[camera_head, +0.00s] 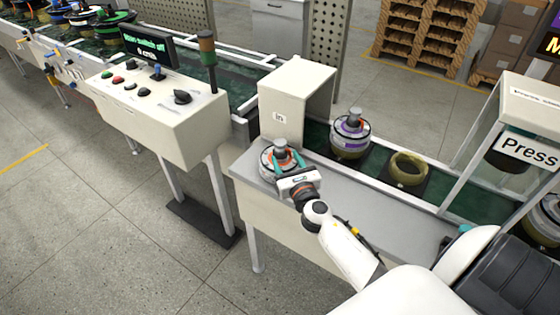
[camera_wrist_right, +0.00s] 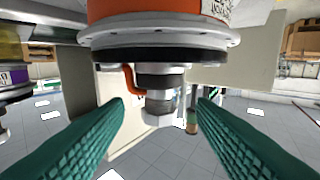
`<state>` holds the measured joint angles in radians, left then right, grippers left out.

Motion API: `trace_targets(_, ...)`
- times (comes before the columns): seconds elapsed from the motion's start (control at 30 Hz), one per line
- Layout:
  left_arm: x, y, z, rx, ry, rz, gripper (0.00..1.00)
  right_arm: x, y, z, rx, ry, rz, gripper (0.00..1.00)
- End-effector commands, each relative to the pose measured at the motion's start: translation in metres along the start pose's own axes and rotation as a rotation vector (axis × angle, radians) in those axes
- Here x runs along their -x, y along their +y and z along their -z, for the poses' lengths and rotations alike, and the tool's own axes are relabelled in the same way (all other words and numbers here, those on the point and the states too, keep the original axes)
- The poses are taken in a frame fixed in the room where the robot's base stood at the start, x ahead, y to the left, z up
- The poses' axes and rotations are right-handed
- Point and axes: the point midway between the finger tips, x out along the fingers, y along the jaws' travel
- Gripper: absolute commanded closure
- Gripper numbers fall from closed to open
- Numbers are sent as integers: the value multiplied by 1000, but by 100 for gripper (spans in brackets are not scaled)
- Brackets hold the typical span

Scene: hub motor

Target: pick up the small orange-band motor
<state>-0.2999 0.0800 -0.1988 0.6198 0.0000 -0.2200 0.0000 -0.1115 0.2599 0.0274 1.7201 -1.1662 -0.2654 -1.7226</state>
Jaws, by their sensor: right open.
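The small motor with the orange band (camera_head: 267,163) stands upright on the grey shelf in front of the conveyor, with its metal shaft (camera_head: 280,146) pointing up. My right gripper (camera_head: 286,157) is at this motor, its teal fingers open on either side of the shaft. In the right wrist view, which looks turned over, the orange band (camera_wrist_right: 150,10) is at the top and the shaft (camera_wrist_right: 160,90) hangs between the two spread fingers. A gap shows on both sides, so nothing is gripped. My left gripper is not in view.
A purple-band motor (camera_head: 350,133) and an empty yellowish ring (camera_head: 408,168) sit on the green conveyor behind. A cream box (camera_head: 290,105) stands close behind the orange-band motor. The press frame (camera_head: 530,100) is at right, a control console (camera_head: 160,110) at left. The grey shelf (camera_head: 385,210) is clear rightward.

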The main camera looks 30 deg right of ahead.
Motion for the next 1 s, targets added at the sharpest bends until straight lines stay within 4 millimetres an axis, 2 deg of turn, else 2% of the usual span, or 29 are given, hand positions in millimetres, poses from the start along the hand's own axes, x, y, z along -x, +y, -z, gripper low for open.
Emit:
trace_targets(0.17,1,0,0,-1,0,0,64,-12,0,0,-2,0,-2,49)
trace_targets(0.4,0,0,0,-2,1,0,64,-48,1,-4,-4,0,-3,49)
trace_targets(0.5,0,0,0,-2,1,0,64,-57,1,-4,-4,0,-1,49)
trace_targets(0.77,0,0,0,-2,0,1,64,-60,1,-4,-3,-1,-1,49)
trace_targets(0.87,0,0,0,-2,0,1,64,-59,1,-4,-3,-1,-1,62)
trace_targets(1.0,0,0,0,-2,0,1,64,-59,1,-4,-3,-1,-1,85)
